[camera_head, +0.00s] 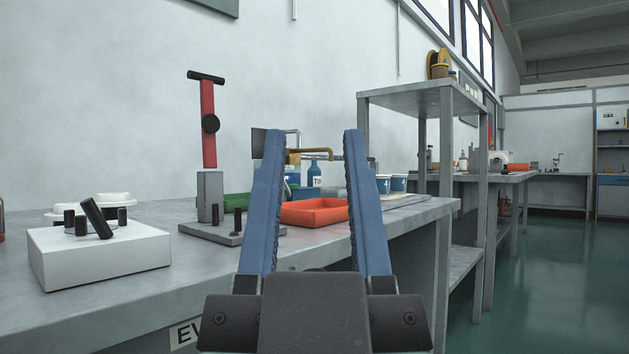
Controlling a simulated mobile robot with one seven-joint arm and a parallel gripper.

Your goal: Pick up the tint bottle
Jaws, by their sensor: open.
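The likely tint bottle (314,174) is a small blue bottle with a narrow neck and a partly readable white label. It stands at the back of the grey workbench, beyond the orange tray, seen between my gripper's fingers. Another blue container (292,175) stands just left of it, partly hidden by my left finger. My gripper (314,145) is open and empty, with two long blue fingers pointing forward. It is well short of the bottle and touches nothing that I can see.
An orange tray (315,217) lies on the workbench (190,285). A red-handled press (208,130) and a white block with black knobs (100,257) stand left. Blue-and-white cups (398,184) stand right, near a grey shelf frame (447,150). Green floor (560,270) is clear at right.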

